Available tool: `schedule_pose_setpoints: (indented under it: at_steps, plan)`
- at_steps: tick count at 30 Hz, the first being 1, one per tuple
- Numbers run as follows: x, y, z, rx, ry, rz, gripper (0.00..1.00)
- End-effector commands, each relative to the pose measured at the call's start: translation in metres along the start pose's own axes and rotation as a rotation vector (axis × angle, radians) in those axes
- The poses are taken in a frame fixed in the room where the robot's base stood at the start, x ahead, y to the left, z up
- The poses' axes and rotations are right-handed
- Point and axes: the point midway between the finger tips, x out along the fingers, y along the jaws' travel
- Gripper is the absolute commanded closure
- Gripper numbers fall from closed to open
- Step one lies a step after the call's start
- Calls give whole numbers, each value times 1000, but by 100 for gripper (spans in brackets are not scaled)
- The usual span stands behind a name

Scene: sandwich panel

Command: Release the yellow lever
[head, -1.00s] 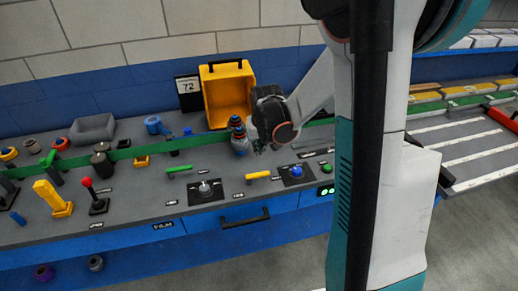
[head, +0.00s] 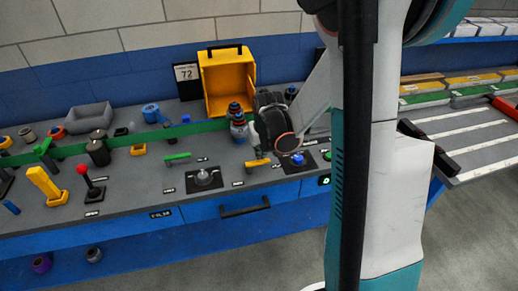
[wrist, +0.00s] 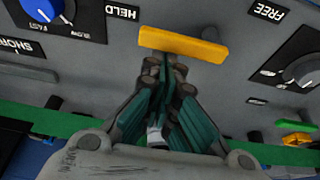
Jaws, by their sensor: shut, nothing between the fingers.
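The yellow lever (wrist: 183,45) is a short bar on the grey panel, between the labels HELD (wrist: 122,12) and FREE (wrist: 267,11) in the wrist view. In the head view the lever (head: 257,162) sits just in front of my gripper (head: 266,150), whose fingertips are hard to make out there. In the wrist view my gripper (wrist: 168,62) is shut and empty. Its fingertips come right up to the lever's near edge, close to its middle; I cannot tell whether they touch it.
A blue knob (head: 298,159) stands right of the lever and a silver dial (head: 204,177) left of it. A green handle (head: 177,157), a red-knobbed stick (head: 83,170) and a larger yellow handle (head: 43,184) stand farther left.

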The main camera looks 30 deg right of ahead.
Motion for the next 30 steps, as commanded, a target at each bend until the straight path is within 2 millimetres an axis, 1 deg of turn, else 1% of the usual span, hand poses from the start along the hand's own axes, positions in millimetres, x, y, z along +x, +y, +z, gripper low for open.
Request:
schedule_pose_setpoints:
  at_steps: [11, 30]
  plan:
    - [0, 0, 0, 14, 0, 5, 100]
    - [-2, 3, 6, 124, -1, 43, 100]
